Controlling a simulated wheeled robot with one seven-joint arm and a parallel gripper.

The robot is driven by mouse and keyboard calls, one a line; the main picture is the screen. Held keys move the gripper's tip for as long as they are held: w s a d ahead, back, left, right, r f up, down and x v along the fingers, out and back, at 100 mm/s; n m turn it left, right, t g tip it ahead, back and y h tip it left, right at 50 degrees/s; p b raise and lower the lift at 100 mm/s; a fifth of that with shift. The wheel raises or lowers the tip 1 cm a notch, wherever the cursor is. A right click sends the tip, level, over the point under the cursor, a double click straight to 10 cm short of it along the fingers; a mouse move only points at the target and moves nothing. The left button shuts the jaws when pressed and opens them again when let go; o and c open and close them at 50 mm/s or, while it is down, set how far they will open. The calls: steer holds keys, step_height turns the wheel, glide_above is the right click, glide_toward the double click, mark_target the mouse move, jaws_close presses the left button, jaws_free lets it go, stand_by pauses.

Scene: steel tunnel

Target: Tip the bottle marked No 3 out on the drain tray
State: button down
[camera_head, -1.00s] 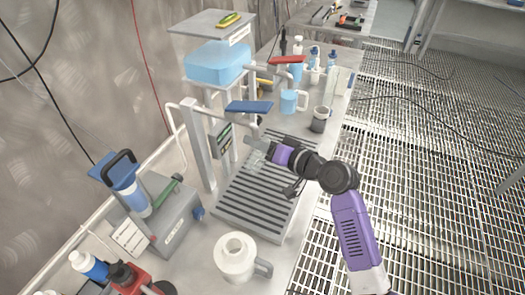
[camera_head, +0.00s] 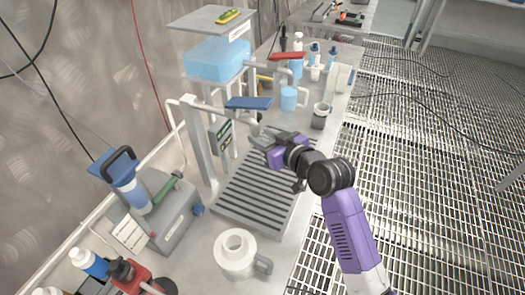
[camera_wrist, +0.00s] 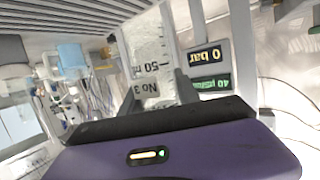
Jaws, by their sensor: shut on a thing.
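My gripper (camera_head: 268,140) is over the far part of the slatted drain tray (camera_head: 252,226), below the blue lever of a tap post. In the wrist view my gripper (camera_wrist: 158,95) is shut on the clear bottle (camera_wrist: 148,62) marked No 3, which also has a 50 mark and graduation lines. In the head view I cannot make out the bottle clearly among the fingers. I cannot tell how much liquid it holds.
The tap post (camera_head: 196,150) and its display (camera_head: 220,136) stand left of my gripper. A white jug (camera_head: 235,254) stands before the tray. A grey cup (camera_head: 320,116) and a blue jug (camera_head: 289,98) stand beyond it. The tray's slats are bare.

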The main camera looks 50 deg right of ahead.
mark_target(265, 130)
steer(key=shift+r, duration=0.1)
steer(key=shift+r+p, duration=1.45)
steer(key=shift+r, duration=0.05)
steer(key=shift+f, duration=0.1)
